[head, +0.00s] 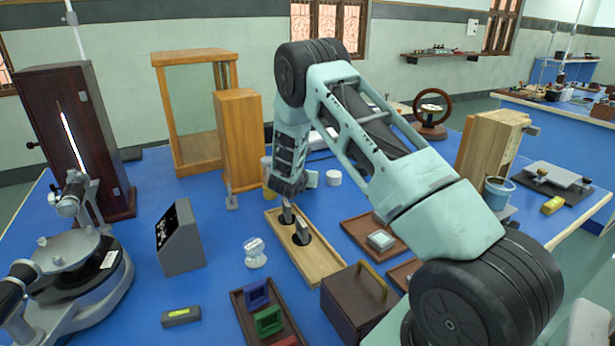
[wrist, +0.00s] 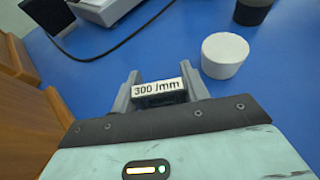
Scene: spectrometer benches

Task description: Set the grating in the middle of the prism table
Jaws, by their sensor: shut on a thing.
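My gripper (head: 308,180) is shut on the grating (wrist: 158,93), a small block labelled "300 /mm" that shows between the two fingers in the wrist view. In the head view the gripper is above the blue bench, just behind the light wooden tray, and the grating is hard to make out there. The prism table (head: 62,250) is the round grey plate on the spectrometer at the far left, well away from my gripper. Its top looks bare.
A wooden tray (head: 318,262) holds two dark upright pieces. A grey sloped box (head: 182,240), a clear glass item (head: 255,252) and a tray of coloured holders (head: 240,308) stand between gripper and spectrometer. A white cylinder (wrist: 224,56) is close by the gripper. Tall wooden boxes (head: 240,140) stand behind.

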